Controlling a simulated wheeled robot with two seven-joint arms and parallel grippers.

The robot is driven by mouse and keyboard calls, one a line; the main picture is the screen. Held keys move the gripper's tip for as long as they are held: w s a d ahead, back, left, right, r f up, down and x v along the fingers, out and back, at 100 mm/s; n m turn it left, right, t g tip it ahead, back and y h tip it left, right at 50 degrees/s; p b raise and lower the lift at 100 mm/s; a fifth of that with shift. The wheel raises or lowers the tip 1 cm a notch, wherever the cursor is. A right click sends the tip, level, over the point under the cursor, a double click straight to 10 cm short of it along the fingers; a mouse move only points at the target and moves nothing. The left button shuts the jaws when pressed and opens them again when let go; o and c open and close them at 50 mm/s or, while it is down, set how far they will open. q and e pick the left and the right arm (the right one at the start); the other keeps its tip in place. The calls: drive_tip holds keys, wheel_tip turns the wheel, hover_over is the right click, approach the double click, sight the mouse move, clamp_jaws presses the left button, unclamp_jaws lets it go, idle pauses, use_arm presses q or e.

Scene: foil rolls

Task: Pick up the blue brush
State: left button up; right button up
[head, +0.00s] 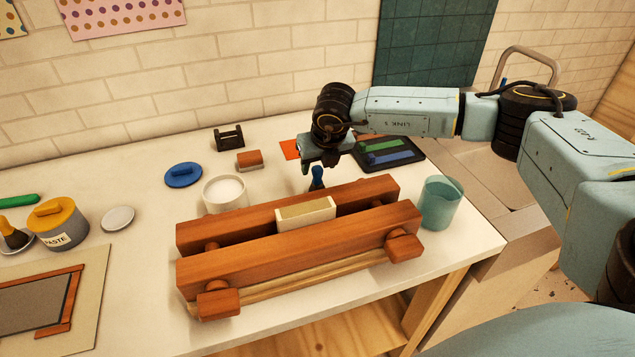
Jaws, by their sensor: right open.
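A small blue upright object (317,177), which looks like the blue brush, shows behind the wooden press. Its lower part is hidden by the press. My right gripper (318,164) is open and points down just above and around the top of this object. I cannot tell whether the fingers touch it. My left gripper is not in view.
The wooden press (300,254) with a cream block (305,213) fills the front. A white pot (225,191) and blue lid (183,175) stand left, a teal cup (440,202) right. A dark tray (417,157) holding green and blue bars lies behind.

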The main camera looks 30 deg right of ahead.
sight(318, 169)
drive_tip(key=x, duration=0.4)
drive_tip(key=shift+w+d, duration=0.1)
drive_tip(key=shift+d, duration=0.05)
drive_tip(key=c, duration=1.1)
